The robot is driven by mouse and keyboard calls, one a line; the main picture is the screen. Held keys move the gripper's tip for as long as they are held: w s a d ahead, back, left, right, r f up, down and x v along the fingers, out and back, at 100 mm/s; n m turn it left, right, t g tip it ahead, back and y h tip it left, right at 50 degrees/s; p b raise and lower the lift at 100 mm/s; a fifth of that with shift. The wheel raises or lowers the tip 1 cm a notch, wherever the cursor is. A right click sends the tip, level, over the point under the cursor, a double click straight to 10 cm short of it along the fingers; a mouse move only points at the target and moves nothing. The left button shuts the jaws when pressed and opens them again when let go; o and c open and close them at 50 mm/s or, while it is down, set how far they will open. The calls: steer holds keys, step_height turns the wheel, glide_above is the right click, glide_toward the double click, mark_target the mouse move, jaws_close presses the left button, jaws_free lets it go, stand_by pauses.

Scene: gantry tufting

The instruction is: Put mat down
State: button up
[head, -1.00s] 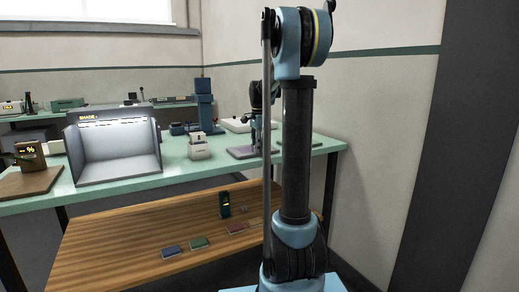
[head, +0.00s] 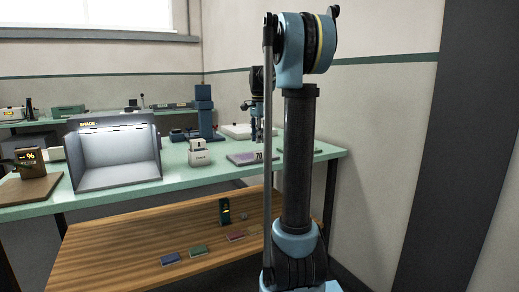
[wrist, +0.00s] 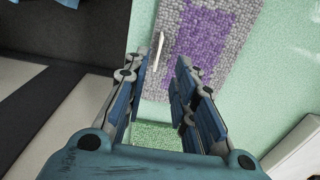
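The mat is a tufted pad with a purple middle and a grey border (wrist: 232,22). In the wrist view it lies flat on the pale green bench beyond my fingertips. In the head view the mat (head: 240,159) lies near the bench's right part.
A green textured patch (wrist: 155,137) lies below my gripper. A small white box (head: 200,153) stands left of the mat. A grey light booth (head: 115,160) is further left, and a blue stand (head: 204,112) is behind. A wooden shelf (head: 130,236) is below the bench.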

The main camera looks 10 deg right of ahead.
steer(key=shift+r, duration=2)
steer(key=s+a+f+n+t, duration=0.1)
steer(key=s+f+n, duration=0.35)
steer(key=s, duration=0.65)
steer(key=s+a+f+n, duration=0.1)
steer(key=s+f+n, duration=0.2)
steer(key=s+f, duration=0.55)
steer(key=s+f+n+t, duration=0.1)
steer(key=s+f+n, duration=0.6)
steer(key=s+f, duration=0.8)
steer(key=s, duration=0.3)
steer(key=shift+s+d+f, duration=0.15)
steer(key=shift+s+d, duration=0.1)
steer(key=shift+d, duration=0.1)
steer(key=shift+w+f, duration=0.2)
steer(key=shift+w, duration=0.15)
